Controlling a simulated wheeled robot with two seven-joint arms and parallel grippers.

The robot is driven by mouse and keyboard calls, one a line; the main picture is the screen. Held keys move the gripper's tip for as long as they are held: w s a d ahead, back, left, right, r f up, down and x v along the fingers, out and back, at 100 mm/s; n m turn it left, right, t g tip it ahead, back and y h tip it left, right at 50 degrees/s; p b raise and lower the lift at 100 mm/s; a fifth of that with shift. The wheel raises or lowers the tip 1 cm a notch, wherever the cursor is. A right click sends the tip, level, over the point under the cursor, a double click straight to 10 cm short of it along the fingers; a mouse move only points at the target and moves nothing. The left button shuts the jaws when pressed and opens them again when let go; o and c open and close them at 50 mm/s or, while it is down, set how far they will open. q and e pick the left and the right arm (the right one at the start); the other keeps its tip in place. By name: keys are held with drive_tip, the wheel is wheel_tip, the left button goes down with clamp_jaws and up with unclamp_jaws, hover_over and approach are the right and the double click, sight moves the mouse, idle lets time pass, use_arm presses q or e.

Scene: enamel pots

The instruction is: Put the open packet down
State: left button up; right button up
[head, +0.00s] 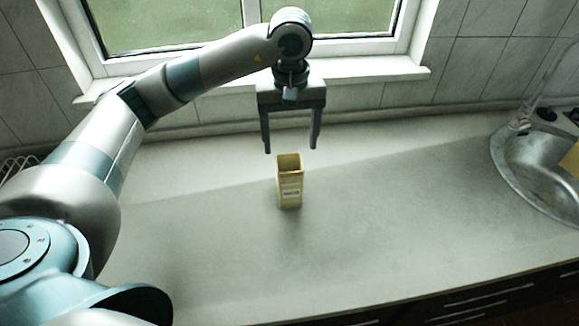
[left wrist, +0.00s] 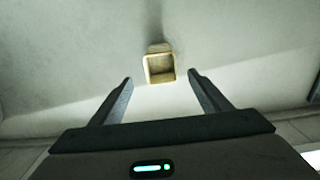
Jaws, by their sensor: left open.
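The open packet (head: 290,190) is a small tan box with an open top. It stands upright on the grey countertop (head: 400,200), near the middle of the head view. My left gripper (head: 291,151) is open and empty, with its fingers above and behind the packet, apart from it. In the left wrist view the packet (left wrist: 160,68) shows its open top beyond the fingertips, between and ahead of the two fingers (left wrist: 159,78). My right gripper is not in view.
A steel sink (head: 510,170) with a tap is set into the counter at the right. A window with a white sill (head: 370,70) is behind the arm. A wire rack (head: 18,168) shows at the far left. The counter around the packet is clear.

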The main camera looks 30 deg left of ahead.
use_arm(q)
drive_tip(key=shift+t+y, duration=0.3)
drive_tip(key=shift+t, duration=0.2)
drive_tip(key=r, duration=0.2)
drive_tip(key=s+r, duration=0.1)
drive_tip(key=r, duration=0.1)
drive_tip(key=shift+s+d, duration=0.15)
drive_tip(key=shift+s, duration=0.05)
drive_tip(key=shift+f, duration=0.1)
drive_tip(key=p, duration=0.5)
approach(288, 165)
drive_tip(key=f, duration=0.2)
drive_tip(key=s+f, duration=0.1)
drive_tip(key=f, duration=0.2)
drive_tip(key=shift+s+d+f, duration=0.35)
drive_tip(key=shift+f, duration=0.35)
